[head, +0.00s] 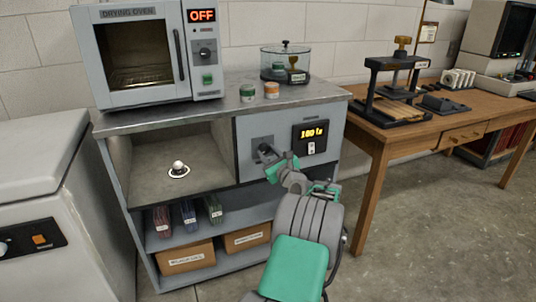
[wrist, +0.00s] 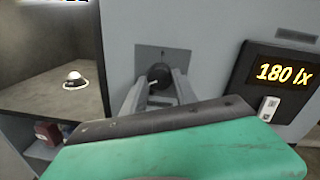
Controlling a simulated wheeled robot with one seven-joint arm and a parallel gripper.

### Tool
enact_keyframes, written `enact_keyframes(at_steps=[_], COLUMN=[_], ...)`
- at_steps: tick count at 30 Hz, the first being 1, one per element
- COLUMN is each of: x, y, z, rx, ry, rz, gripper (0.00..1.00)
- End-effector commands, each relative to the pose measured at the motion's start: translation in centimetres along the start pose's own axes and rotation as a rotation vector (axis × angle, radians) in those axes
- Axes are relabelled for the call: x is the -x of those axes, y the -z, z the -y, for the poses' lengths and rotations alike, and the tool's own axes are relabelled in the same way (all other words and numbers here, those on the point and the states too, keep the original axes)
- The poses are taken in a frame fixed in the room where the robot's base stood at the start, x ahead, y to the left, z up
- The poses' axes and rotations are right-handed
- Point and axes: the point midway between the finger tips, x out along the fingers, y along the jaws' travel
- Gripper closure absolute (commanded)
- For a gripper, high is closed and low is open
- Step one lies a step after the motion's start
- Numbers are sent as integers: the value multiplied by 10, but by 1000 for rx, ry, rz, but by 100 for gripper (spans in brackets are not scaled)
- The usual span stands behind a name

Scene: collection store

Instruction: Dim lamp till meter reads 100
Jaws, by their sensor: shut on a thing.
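The dark round dimmer knob (wrist: 158,73) sits on a grey plate on the cabinet's front panel. It also shows in the head view (head: 264,149), partly hidden by my gripper. My gripper (wrist: 159,86) is shut on the knob, one finger on each side. A small white dome (head: 178,168) on a round base sits in the open bay left of the knob.
A drying oven (head: 146,52) showing OFF stands on the cabinet top (head: 215,112), beside two small jars and a glass vessel (head: 285,64). A wooden table (head: 450,118) with a press stands to the right. A white chest unit (head: 45,190) stands at left.

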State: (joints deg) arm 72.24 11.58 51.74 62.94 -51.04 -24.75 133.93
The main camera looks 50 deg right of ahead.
Motion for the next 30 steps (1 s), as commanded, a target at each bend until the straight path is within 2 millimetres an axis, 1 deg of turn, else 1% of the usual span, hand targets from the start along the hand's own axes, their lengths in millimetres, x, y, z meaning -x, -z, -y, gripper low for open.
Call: enact_keyframes(at_steps=[9, 17, 23, 30], x=[0, 0, 0, 0], y=[0, -1, -2, -1], z=[0, 0, 0, 0], rx=[10, 101, 248, 472], ry=[0, -2, -5, -10], rz=[-1, -6, -14, -26], gripper=[100, 100, 100, 100])
